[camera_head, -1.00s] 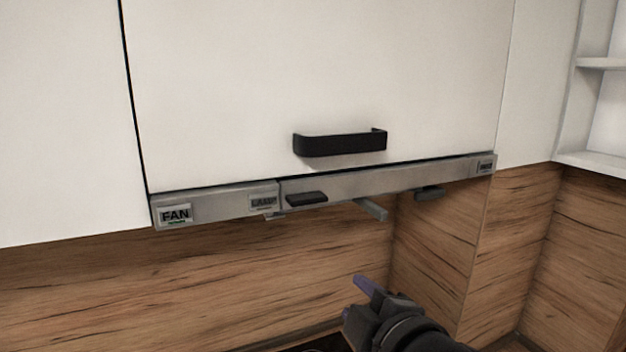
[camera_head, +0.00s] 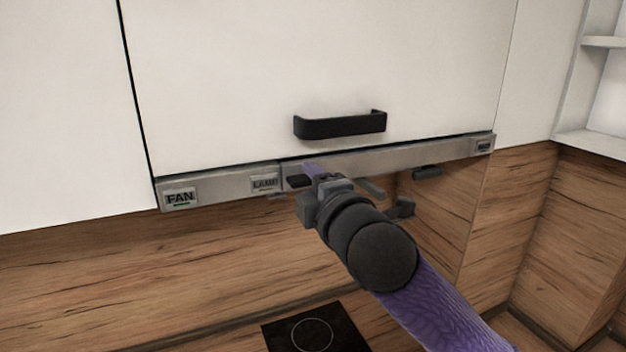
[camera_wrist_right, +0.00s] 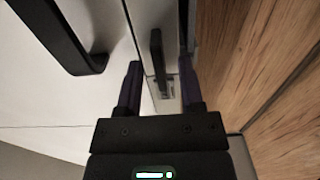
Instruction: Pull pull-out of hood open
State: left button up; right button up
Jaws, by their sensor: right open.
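The hood's pull-out is the thin grey metal front (camera_head: 400,158) under the white cabinet, roughly flush with it. A small dark handle (camera_head: 299,181) sticks out of it, left of its middle. My right gripper (camera_head: 312,173) is open at this handle, reaching up from below right. In the right wrist view the small handle (camera_wrist_right: 156,52) shows between and just beyond the two spread fingers (camera_wrist_right: 159,75). I see no clear contact with it. In the head view the wrist hides part of the hood's underside. My left gripper is not in view.
A larger black cabinet handle (camera_head: 341,125) sits just above the hood front and shows left of the fingers in the wrist view (camera_wrist_right: 62,38). A FAN label (camera_head: 180,197) is at the hood's left end. A black hob (camera_head: 314,333) lies below. Open shelves (camera_head: 603,90) are at right.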

grip_shut()
dwell(1.4)
